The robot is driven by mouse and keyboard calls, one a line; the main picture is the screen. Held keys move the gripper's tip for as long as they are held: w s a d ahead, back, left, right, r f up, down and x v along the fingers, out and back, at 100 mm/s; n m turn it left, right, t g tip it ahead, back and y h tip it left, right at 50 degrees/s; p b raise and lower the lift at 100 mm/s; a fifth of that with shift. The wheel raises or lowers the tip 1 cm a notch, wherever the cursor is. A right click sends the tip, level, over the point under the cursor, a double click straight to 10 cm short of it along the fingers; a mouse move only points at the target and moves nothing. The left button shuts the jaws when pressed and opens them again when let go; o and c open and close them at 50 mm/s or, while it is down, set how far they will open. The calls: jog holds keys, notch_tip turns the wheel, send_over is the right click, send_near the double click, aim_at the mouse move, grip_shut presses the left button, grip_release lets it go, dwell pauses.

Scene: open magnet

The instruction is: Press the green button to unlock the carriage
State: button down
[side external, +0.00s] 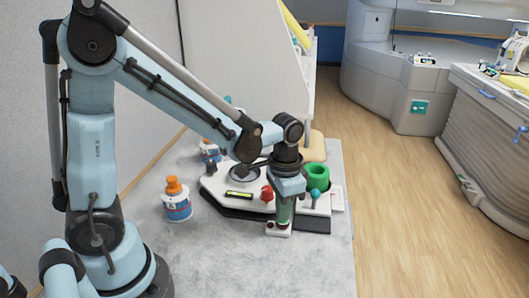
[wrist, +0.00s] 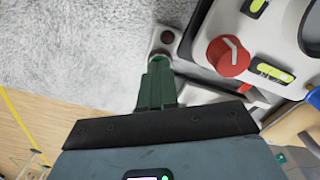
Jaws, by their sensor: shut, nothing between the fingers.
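My gripper (side external: 283,221) points straight down with its green fingers shut and empty. Its tips are over a small white button box (side external: 279,233) at the front edge of the white device. In the wrist view the fingertips (wrist: 159,60) cover part of this box (wrist: 156,41). A dark red button (wrist: 167,37) shows on the box just beyond the tips. I cannot make out the green button for sure; the fingertips hide the part of the box where they stand. Whether the tips touch or press anything cannot be told.
The white device (side external: 212,187) carries a red knob (side external: 267,193), a yellow display (side external: 239,194), a green cup-like ring (side external: 317,173) and a teal-topped lever (side external: 315,196). An orange-capped bottle (side external: 176,200) stands at left. The grey surface (side external: 230,262) in front is clear.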

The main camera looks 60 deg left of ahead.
jog(key=shift+r, duration=3.55)
jog(key=shift+s, duration=0.1)
notch_tip(320, 180, up, 2)
jog(key=n+t, duration=0.3)
jog(key=t, duration=0.4)
send_over(268, 229)
jog(key=s, duration=0.2)
jog(key=shift+a+r, duration=0.2)
jog(key=shift+a, duration=0.25)
jog(key=shift+w, duration=0.1)
